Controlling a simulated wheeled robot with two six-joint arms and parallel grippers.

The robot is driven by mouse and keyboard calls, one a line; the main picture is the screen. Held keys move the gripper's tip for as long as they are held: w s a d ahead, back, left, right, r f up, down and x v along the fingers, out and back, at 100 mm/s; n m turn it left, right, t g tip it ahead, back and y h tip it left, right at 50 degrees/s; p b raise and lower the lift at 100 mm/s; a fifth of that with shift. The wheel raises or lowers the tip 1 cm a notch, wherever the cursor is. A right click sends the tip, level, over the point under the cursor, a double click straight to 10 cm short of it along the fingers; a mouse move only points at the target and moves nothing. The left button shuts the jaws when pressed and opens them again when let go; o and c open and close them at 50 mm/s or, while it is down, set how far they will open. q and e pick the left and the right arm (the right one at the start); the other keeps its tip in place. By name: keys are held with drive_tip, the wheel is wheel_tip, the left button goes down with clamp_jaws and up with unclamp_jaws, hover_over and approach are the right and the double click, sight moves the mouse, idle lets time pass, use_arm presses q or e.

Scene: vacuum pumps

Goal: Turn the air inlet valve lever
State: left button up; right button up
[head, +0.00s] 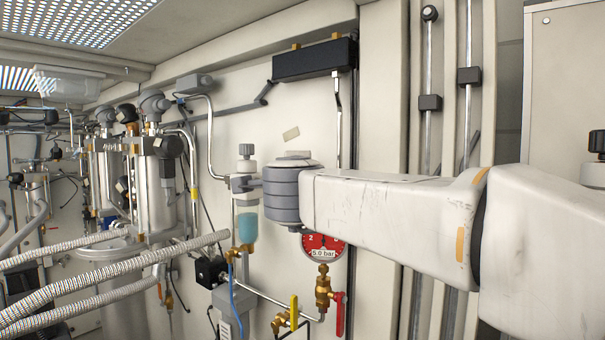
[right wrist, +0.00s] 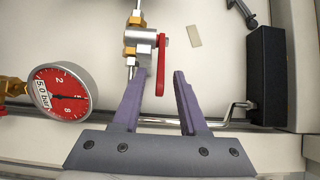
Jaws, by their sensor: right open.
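A red valve lever (right wrist: 160,65) shows in the right wrist view, on a silver valve body (right wrist: 141,42) with brass fittings on a pipe. My right gripper (right wrist: 160,76) is open, with its two purple fingers pointing up in that view. The lever's lower end lies between the fingertips in the picture; I see no contact. In the head view my right arm reaches in from the right, and its fingers and this silver valve are hidden. My left gripper is in neither view.
A red 5.0 bar gauge (head: 322,246) hangs below my arm; a gauge (right wrist: 62,92) also shows left of the fingers. Brass valves with a red handle (head: 340,314) and a yellow handle (head: 294,310) sit lower. A black box (right wrist: 266,75) and bent pipe are at right.

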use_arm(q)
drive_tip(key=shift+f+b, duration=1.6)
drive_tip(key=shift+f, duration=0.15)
use_arm(e)
drive_tip(key=s, duration=0.9)
drive_tip(key=shift+s, duration=0.4)
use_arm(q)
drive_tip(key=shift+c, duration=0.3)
use_arm(e)
drive_tip(key=shift+d, duration=0.1)
